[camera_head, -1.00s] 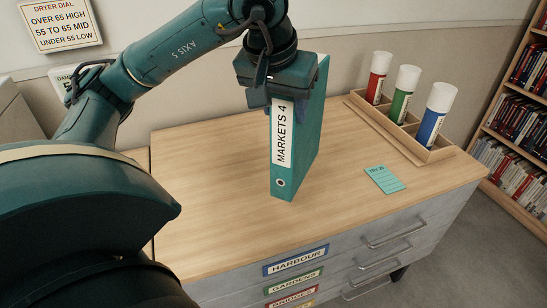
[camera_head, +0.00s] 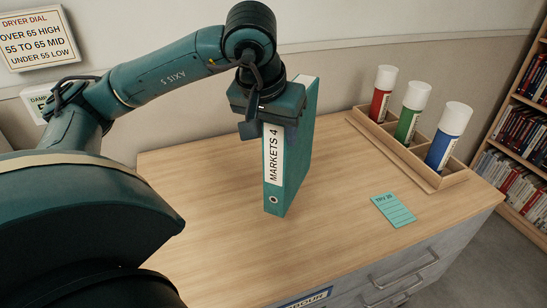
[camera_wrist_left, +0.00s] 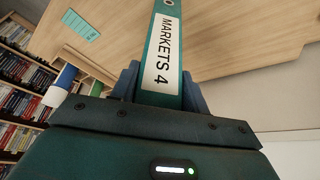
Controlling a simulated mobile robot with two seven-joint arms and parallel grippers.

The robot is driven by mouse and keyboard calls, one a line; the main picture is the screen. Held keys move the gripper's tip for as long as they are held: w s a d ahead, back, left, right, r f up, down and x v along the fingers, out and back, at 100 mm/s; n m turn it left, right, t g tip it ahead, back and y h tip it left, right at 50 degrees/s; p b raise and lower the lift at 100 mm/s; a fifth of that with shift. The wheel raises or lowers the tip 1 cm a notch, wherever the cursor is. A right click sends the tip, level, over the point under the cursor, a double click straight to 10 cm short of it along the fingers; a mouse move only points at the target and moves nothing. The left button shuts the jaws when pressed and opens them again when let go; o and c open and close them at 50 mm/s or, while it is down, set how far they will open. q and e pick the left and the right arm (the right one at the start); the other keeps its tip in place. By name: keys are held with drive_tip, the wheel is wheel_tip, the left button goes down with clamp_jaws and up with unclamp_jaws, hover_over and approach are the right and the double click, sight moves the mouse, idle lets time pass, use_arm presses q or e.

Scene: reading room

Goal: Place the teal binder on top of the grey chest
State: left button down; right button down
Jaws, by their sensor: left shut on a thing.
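The teal binder (camera_head: 298,160), labelled MARKETS 4, stands upright on or just above the wooden top of the grey chest (camera_head: 200,220); I cannot tell whether its base touches. My left gripper (camera_head: 268,122) is shut on the upper part of the binder's spine side. In the left wrist view the binder (camera_wrist_left: 166,50) runs up between the two fingers of the gripper (camera_wrist_left: 160,85). The chest's grey drawer front (camera_head: 440,255) shows at the lower right. My right gripper is not in view.
A wooden rack (camera_head: 428,182) with red, green and blue capped tubes stands at the chest's back right. A teal note card (camera_head: 393,209) lies on the top in front of it. A bookshelf (camera_head: 515,150) is at the far right. The top's front middle is clear.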

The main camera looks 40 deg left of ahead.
sight(274, 151)
use_arm(q)
wheel_tip(274, 151, down, 5)
drive_tip(key=shift+r, duration=0.1)
drive_tip(key=shift+f, duration=0.3)
drive_tip(key=shift+f, duration=0.15)
drive_tip(key=c, duration=0.7)
unclamp_jaws()
